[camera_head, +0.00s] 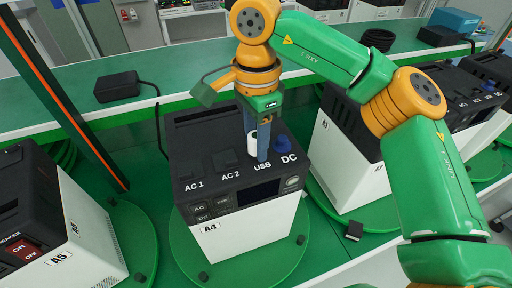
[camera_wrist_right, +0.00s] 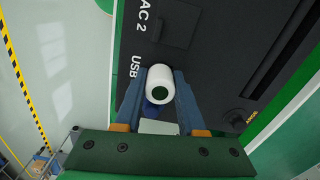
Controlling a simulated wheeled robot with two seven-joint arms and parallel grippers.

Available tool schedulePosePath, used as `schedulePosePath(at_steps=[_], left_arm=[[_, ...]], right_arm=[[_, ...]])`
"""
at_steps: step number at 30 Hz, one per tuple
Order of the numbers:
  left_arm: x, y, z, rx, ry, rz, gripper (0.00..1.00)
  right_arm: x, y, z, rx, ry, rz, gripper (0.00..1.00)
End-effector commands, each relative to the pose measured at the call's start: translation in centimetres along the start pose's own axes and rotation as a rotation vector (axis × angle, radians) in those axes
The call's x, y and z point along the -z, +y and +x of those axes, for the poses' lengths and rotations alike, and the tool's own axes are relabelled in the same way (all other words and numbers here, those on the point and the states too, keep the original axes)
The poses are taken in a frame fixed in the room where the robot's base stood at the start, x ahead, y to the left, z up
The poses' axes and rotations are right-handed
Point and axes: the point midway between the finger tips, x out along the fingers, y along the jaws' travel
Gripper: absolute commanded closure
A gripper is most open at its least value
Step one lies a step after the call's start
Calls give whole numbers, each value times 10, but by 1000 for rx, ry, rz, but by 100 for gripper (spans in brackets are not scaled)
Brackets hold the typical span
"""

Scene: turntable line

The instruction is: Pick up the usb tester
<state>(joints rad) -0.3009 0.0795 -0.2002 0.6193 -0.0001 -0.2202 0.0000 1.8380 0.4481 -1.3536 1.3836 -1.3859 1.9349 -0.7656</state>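The usb tester is a small white cylinder (camera_head: 252,144) at the USB spot on top of the power station marked A4 (camera_head: 245,232). In the right wrist view the tester (camera_wrist_right: 152,82) stands between the two blue-grey fingers, with its round dark-centred end towards the camera. My right gripper (camera_head: 258,150) points down over the A4 top with one finger on each side of the tester. The fingers are very close to its sides; I cannot tell whether they press on it. My left gripper is out of view.
A blue plug (camera_head: 281,144) stands beside the tester near the DC label. A4 sits on a round green turntable (camera_head: 181,240). Power station A5 (camera_head: 75,230) is on the left, another station (camera_head: 340,160) on the right. A black adapter (camera_head: 117,86) lies on the green ledge behind.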

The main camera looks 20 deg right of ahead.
Motion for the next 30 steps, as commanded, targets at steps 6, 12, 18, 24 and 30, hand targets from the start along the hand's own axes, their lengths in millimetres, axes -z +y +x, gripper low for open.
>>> schedulePosePath(at_steps=[6, 12, 18, 24, 30], left_arm=[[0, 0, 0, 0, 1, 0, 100], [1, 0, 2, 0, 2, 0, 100], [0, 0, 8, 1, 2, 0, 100], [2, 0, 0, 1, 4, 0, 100], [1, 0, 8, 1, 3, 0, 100]], right_arm=[[0, 0, 0, 0, 0, 0, 100], [0, 0, -2, 1, 0, 0, 100], [0, -1, -30, 6, 1, 3, 100], [-13, 38, -86, 11, 4, -1, 100], [-33, 95, -113, 7, 3, -1, 100]])
